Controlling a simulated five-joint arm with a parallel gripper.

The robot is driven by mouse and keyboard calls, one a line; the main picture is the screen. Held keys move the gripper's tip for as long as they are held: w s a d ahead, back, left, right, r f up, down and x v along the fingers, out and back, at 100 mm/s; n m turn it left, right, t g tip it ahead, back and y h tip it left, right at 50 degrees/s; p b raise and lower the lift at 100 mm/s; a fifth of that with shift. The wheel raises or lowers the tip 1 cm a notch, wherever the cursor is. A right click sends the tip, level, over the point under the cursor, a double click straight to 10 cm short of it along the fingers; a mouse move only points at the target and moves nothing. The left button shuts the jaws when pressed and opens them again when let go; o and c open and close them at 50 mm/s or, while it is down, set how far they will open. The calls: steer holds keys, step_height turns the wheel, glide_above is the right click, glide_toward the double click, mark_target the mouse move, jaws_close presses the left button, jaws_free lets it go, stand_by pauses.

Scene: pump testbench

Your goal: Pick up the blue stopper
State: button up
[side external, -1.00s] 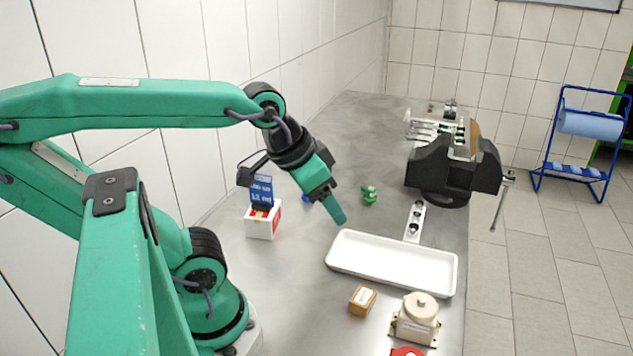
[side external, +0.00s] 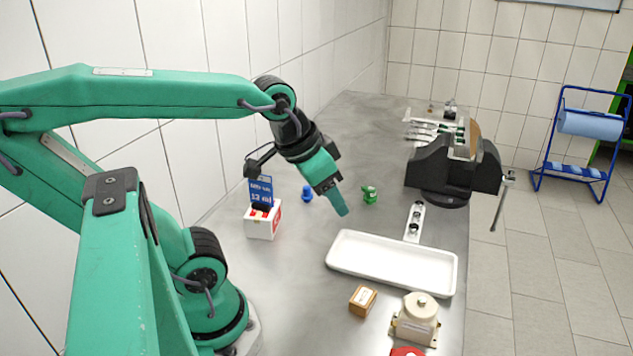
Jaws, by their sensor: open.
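The blue stopper (side external: 307,193) stands on the grey bench in the side view, to the right of the small white box with the blue sign. My gripper (side external: 341,209) points down and to the right, in front of the stopper and a little to its right in the picture. It is open, with nothing seen held in it. Only one finger shows clearly; the other is hidden. The fingertip looks apart from the stopper, and its exact height above the bench is hard to tell.
A green part (side external: 370,195) stands just right of my gripper. A white tray (side external: 391,285) lies in front, with a black vise (side external: 440,172) behind. The white box (side external: 262,222) is at the left. A brown box (side external: 362,299) and a cream device (side external: 416,318) stand at the front.

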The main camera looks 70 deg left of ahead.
steer(key=w+a+g, duration=0.2)
steer(key=w+a, duration=0.5)
steer(key=g, duration=0.3)
glide_above(306, 187)
steer(key=f, duration=1.6)
steer(key=shift+w+d+f, duration=0.1)
steer(key=shift+d+f, duration=0.2)
steer(key=shift+a+f, duration=0.3)
steer(key=shift+f, duration=1.3)
steer(key=shift+f, duration=0.1)
steer(key=shift+f, duration=2.5)
steer(key=shift+c, duration=0.5)
